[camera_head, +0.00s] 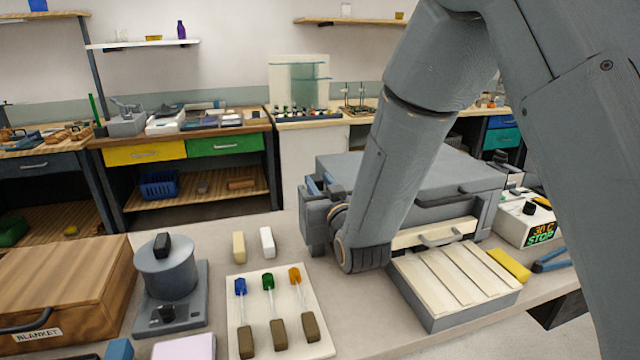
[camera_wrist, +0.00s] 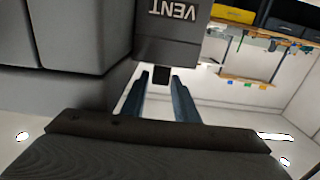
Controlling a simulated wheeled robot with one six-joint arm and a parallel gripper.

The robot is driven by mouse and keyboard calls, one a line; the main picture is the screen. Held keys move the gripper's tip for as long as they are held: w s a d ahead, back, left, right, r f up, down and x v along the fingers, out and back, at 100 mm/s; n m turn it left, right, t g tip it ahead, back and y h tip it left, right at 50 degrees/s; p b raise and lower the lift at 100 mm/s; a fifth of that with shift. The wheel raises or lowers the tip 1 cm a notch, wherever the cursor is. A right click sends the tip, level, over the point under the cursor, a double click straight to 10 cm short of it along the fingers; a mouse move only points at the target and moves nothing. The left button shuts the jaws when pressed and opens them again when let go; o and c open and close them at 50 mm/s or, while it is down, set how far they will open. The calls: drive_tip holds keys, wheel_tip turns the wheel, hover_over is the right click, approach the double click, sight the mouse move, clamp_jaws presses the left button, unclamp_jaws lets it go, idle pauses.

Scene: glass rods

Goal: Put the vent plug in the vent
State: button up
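In the wrist view a grey box marked VENT (camera_wrist: 172,45) fills the top middle, its lettering upside down. A small dark block, which looks like the vent plug (camera_wrist: 160,76), sits between the tips of my gripper (camera_wrist: 161,82). In the head view my gripper (camera_head: 316,186) is at the left end of the large grey unit (camera_head: 425,170), and my arm hides the plug.
A grey pot (camera_head: 165,270) and a wooden box (camera_head: 75,275) stand to the left. Two pale blocks (camera_head: 239,246) lie behind the tray.

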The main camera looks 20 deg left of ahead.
drive_tip(key=b+v, duration=0.2)
drive_tip(key=v, duration=1)
drive_tip(key=shift+b, duration=0.3)
drive_tip(key=shift+r, duration=0.1)
